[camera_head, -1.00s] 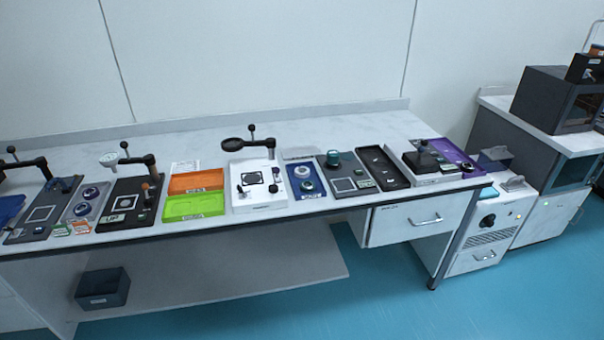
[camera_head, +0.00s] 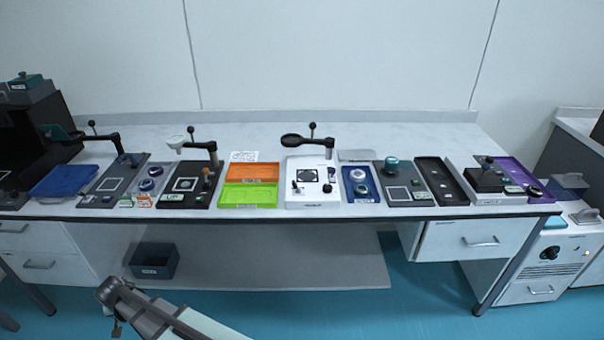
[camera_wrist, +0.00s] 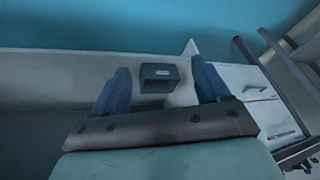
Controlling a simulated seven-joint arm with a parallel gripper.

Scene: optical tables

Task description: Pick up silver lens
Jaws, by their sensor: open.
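Small round lens-like parts sit on two trays in the head view. A pair with pale rings lies on the blue tray (camera_head: 375,198) right of the middle, one at the back (camera_head: 357,174) and one in front (camera_head: 361,189). Another pair lies on the grey tray (camera_head: 139,195) at left, at the back (camera_head: 156,171) and in front (camera_head: 147,184). I cannot tell which is the silver lens. My gripper (camera_head: 112,303) is low in front of the bench, away from all of them. In the wrist view its fingers (camera_wrist: 160,68) are apart with nothing between.
An orange tray (camera_head: 252,172) and a green tray (camera_head: 249,195) lie mid-bench. Posts with arms stand on neighbouring plates, including a dark ring arm (camera_head: 292,141). A dark bin (camera_head: 154,260) sits on the lower shelf (camera_head: 290,270). The bench's back strip is clear.

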